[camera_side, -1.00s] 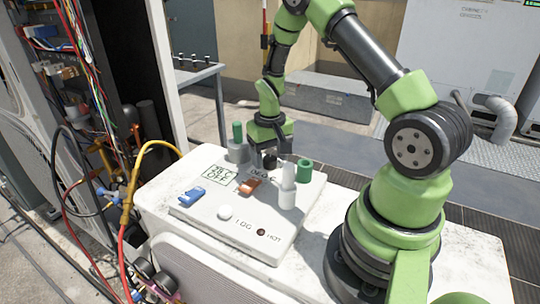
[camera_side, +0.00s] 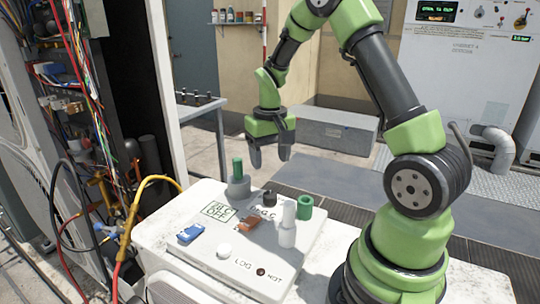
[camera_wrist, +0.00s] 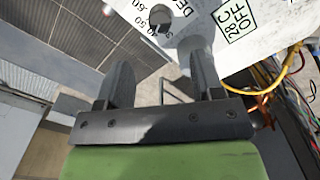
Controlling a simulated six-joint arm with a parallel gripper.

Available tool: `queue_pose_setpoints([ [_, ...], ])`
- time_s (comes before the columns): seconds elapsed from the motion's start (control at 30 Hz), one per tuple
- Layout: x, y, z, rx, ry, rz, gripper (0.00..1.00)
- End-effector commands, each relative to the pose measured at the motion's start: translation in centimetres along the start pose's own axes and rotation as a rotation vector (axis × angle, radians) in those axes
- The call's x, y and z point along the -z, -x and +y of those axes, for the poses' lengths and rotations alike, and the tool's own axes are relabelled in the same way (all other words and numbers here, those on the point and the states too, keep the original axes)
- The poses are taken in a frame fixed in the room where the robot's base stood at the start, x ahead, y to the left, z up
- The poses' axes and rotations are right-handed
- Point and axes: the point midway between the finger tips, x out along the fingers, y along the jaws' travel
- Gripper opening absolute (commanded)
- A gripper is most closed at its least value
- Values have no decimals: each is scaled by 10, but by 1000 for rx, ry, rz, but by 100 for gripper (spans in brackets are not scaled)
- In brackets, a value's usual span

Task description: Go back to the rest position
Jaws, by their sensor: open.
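My gripper (camera_side: 270,155) is open and empty in the side view. It hangs in the air above and behind the white control panel (camera_side: 215,262), apart from everything on it. In the wrist view its two dark fingers (camera_wrist: 163,85) stand apart with nothing between them, and part of the panel (camera_wrist: 215,15) shows beyond them.
An open electrical cabinet (camera_side: 85,120) with wires and hoses stands at the left. A long grey box (camera_side: 335,130) lies at the back by the wall. The air around my gripper looks clear.

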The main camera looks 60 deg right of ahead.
Motion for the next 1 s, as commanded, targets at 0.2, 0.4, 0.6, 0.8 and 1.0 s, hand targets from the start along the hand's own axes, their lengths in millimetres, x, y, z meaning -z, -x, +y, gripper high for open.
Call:
queue_pose_setpoints([
  [0.2, 0, 0, 0, 0, 0, 0, 61],
  [0.4, -6, 19, -9, 14, 11, 36, 61],
  [0.6, -41, 82, -38, 84, 57, 165, 61],
  [0.8, -100, 135, -58, 194, 115, 296, 61],
  [1.0, -162, 161, -62, 322, 176, 405, 61],
])
